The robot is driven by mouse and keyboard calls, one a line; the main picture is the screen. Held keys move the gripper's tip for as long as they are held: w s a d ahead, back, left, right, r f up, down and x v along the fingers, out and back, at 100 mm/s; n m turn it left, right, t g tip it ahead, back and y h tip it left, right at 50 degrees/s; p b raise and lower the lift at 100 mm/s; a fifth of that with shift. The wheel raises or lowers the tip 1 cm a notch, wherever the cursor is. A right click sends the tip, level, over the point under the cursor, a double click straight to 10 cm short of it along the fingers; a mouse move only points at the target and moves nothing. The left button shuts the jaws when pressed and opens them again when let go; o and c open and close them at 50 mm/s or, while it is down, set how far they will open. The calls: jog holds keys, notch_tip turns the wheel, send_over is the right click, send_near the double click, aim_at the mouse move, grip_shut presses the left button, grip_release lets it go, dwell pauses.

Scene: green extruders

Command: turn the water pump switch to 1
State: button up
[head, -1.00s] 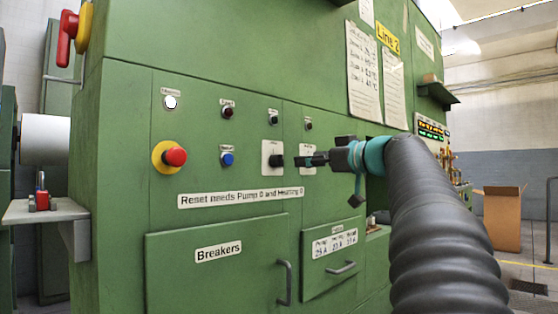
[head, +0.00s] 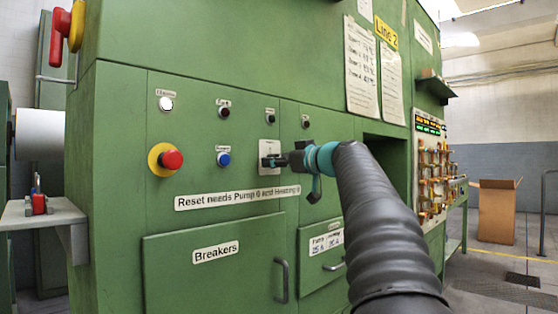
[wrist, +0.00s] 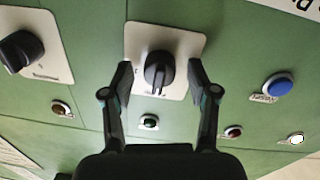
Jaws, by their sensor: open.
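Two black rotary switches on pale plates sit side by side on the green panel. One knob (wrist: 158,72) is centred in the wrist view, its handle close to upright in that picture. The other switch (wrist: 22,50) is at the wrist view's left and hidden in the head view. Switch labels are too small to read.
A red button on a yellow ring (head: 171,160), a blue button (head: 223,159) and several small indicators surround the switches. A sign (head: 237,198) reads "Reset needs Pump 0 and Heating 0". Below are a breaker door (head: 190,270) and handle (head: 281,280). A small shelf (head: 50,212) juts out left.

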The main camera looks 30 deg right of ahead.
grip_shut()
jog(key=shift+m, duration=0.3)
jog(key=m+p, duration=0.1)
jog(key=m, duration=0.4)
jog(key=shift+r, duration=0.1)
jog(key=m+p, duration=0.2)
jog(key=m, duration=0.3)
jog(key=shift+m, duration=0.4)
jog(key=shift+g+y, duration=0.3)
grip_release()
